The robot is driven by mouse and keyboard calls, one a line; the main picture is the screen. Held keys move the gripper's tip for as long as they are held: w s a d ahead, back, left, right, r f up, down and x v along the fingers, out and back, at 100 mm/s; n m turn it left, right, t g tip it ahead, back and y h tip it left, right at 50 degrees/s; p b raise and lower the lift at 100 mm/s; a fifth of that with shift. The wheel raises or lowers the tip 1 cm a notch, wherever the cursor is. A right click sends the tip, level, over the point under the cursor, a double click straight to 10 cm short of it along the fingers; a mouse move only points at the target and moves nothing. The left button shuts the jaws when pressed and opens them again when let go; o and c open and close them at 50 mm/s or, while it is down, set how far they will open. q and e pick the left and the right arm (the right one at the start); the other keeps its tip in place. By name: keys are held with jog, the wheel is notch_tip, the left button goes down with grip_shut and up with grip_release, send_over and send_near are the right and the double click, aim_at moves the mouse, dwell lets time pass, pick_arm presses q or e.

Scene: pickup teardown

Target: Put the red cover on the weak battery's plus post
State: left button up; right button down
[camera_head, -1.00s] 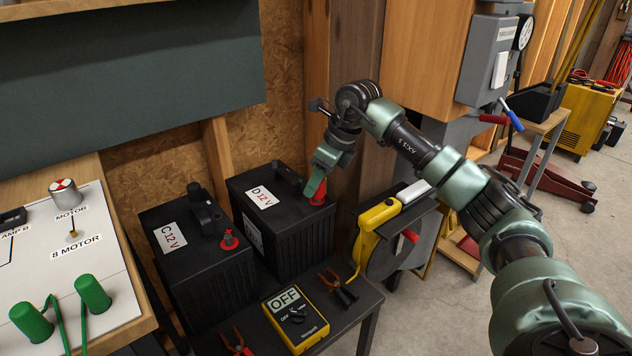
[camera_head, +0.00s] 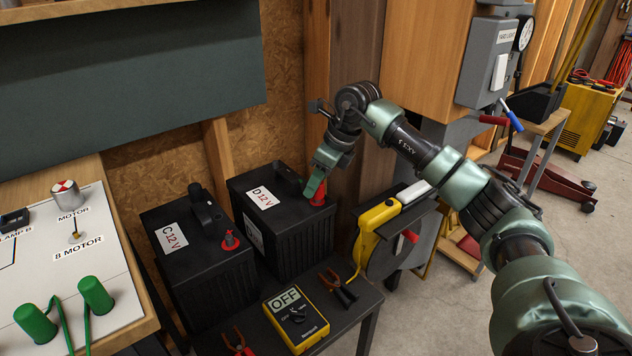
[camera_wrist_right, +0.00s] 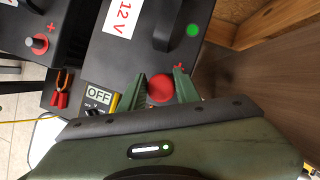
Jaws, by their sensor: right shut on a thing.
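My right gripper (camera_head: 316,190) is shut on a red cover (camera_head: 318,197) at the front right corner of black battery D (camera_head: 297,236). In the right wrist view the red cover (camera_wrist_right: 160,89) sits between the two green fingers, beside battery D's red plus mark. The post under it is hidden, so I cannot tell how far down the cover sits. A green dot (camera_wrist_right: 193,31) marks battery D's top. Black battery C (camera_head: 205,275) stands to the left, its plus post (camera_head: 230,240) showing with a red ring around it. My left gripper is not in view.
A yellow meter (camera_head: 296,318) reading OFF lies on the dark bench (camera_head: 367,304), with red-handled clamps (camera_head: 338,287) beside it. A yellow-handled reel (camera_head: 380,225) stands close right of battery D. A white motor panel (camera_head: 75,270) is at left.

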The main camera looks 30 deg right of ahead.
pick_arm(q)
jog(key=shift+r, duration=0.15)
pick_arm(e)
jog(key=shift+f, duration=0.5)
dwell(0.3)
pick_arm(q)
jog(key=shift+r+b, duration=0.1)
jog(key=shift+b, duration=0.3)
pick_arm(e)
jog(key=shift+f, duration=0.45)
jog(key=c, duration=0.9)
grip_release()
jog(key=shift+c, duration=0.2)
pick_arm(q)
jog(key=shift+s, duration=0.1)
